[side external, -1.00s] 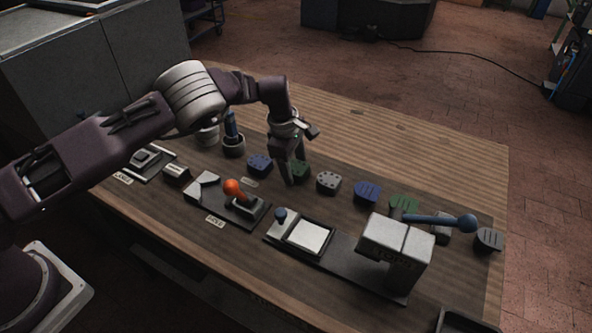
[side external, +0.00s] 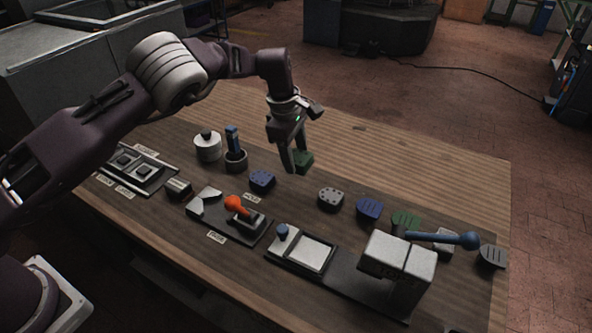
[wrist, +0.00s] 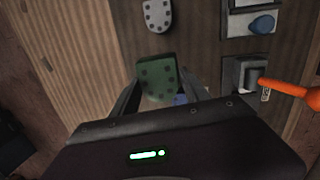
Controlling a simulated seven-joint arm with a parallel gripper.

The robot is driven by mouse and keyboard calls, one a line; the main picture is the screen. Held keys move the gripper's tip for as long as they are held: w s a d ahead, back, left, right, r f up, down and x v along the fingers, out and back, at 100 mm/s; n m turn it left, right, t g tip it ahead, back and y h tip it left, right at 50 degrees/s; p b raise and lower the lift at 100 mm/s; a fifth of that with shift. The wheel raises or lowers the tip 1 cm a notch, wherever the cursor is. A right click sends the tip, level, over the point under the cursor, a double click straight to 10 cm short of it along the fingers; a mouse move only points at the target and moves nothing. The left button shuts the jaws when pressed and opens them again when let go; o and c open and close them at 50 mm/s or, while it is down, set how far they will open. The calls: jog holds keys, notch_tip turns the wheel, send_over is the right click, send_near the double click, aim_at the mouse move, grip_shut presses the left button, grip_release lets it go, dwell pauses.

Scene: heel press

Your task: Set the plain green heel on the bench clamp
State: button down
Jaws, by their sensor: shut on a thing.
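My gripper (side external: 294,160) is shut on a green heel (side external: 304,159) and holds it above the bench. In the wrist view this heel (wrist: 157,72) sits between the fingers and shows dark dots around its edge. Another green heel (side external: 405,220), with ridges on top, lies on the bench to the right, partly behind a blue lever. A fixture with an orange handle (side external: 236,204) stands in front of my gripper and looks like the bench clamp; its label is too small to read. Its grey block (wrist: 246,72) shows at the right of the wrist view.
A dotted blue heel (side external: 262,180), a dotted grey heel (side external: 330,198) and a ridged blue heel (side external: 369,208) lie in a row. A press (side external: 397,262) with a blue lever (side external: 445,238) stands at front right. Pots (side external: 207,147) stand left. The bench's back is clear.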

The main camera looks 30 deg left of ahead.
jog(key=s+a+r, duration=0.2)
jog(key=s+a, duration=1.1)
jog(key=s, duration=0.4)
jog(key=shift+g, duration=0.3)
jog(key=shift+w+a+f, duration=0.1)
jog(key=shift+w+f, duration=0.05)
jog(key=shift+f, duration=2.05)
jog(key=shift+w+a+f, duration=0.1)
jog(key=shift+w+f, duration=0.05)
jog(key=shift+f, duration=2.05)
jog(key=shift+f, duration=0.55)
jog(key=shift+c, duration=2.3)
grip_release()
notch_tip(320, 180, up, 7)
jog(key=shift+s+a, duration=0.25)
jog(key=shift+s, duration=0.1)
